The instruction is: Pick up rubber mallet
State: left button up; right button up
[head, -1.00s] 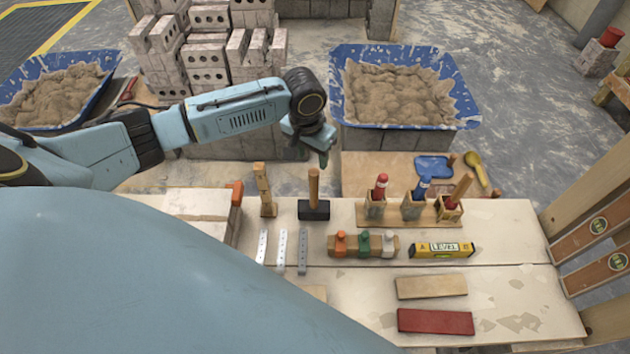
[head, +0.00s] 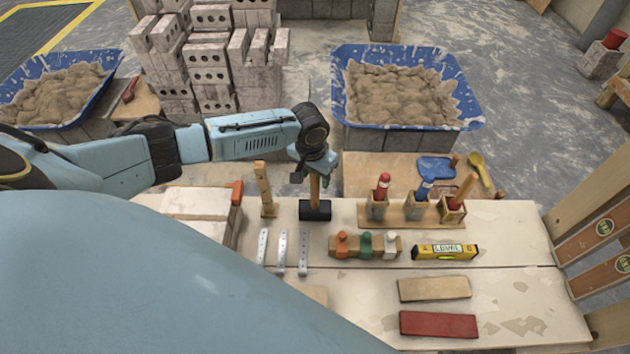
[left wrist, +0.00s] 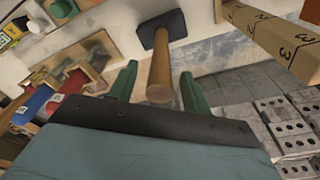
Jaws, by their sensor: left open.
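The rubber mallet stands upright on the board table, its black head (head: 315,210) down and its wooden handle (head: 315,188) pointing up. In the left wrist view its handle (left wrist: 161,75) rises between the two green fingers, and its black head (left wrist: 162,28) rests on the table beyond. My left gripper (head: 315,172) is at the top of the handle in the head view. In the left wrist view the left gripper (left wrist: 158,85) is open, with a finger on each side of the handle and gaps showing. My right gripper is not in view.
A wooden folding rule (head: 264,190) stands close to the left of the mallet. A wooden rack (head: 410,214) with several handled tools is to the right. Metal strips (head: 282,252), a block with coloured pegs (head: 365,246) and a yellow level (head: 445,252) lie nearer. A mortar tub (head: 405,90) stands behind.

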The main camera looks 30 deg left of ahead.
pick_arm(q)
grip_shut()
jog(key=shift+r, duration=0.2)
notch_tip(320, 180, up, 10)
jog(key=shift+f+p, duration=0.1)
jog(key=shift+p, duration=0.6)
jog(key=c, duration=0.7)
grip_release()
grip_shut()
